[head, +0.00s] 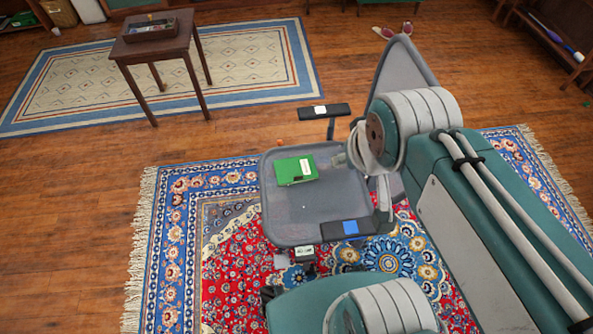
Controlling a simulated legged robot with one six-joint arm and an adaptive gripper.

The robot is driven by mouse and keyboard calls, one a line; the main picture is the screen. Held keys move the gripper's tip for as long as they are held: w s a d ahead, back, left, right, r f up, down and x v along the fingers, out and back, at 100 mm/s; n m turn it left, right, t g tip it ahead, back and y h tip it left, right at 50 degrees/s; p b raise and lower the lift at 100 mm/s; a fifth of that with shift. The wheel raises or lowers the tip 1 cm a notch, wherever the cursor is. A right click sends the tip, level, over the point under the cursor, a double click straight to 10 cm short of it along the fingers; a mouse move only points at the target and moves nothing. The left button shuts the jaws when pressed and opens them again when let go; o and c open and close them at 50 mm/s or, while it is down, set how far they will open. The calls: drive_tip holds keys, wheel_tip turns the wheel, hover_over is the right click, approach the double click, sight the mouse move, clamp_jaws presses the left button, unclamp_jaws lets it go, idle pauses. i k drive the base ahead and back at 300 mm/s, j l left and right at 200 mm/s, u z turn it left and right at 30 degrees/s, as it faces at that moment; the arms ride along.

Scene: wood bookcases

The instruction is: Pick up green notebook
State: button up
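The green notebook (292,172) lies flat on the grey seat of an office chair (310,218), left of the seat's middle, with a small white label on its top. Nothing touches it from above. My arm fills the right and bottom of the head view, and one of its joints covers part of the chair's right side. My gripper cannot be made out in this view, so its place relative to the notebook does not show.
Two black armrests flank the seat; the far one (340,109) bears a white item, the near one a blue item (350,227). The backrest (398,72) rises at right. A patterned red-blue rug (225,270) lies below. A wooden side table (158,47) stands far left.

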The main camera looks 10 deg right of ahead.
sight(300, 169)
drive_tip(key=j+z, duration=0.5)
drive_tip(key=j, duration=0.3)
drive_tip(key=k+j+z, duration=0.1)
drive_tip(key=j+z, duration=0.35)
drive_tip(key=j, duration=0.35)
drive_tip(key=i+j+z, duration=0.25)
drive_tip(key=j+z, duration=0.3)
drive_tip(key=j, duration=0.15)
drive_tip(key=i+j+z, duration=0.25)
drive_tip(key=j, duration=0.2)
drive_tip(key=j+z, duration=0.25)
drive_tip(key=k+j, duration=0.05)
drive_tip(key=j, duration=0.05)
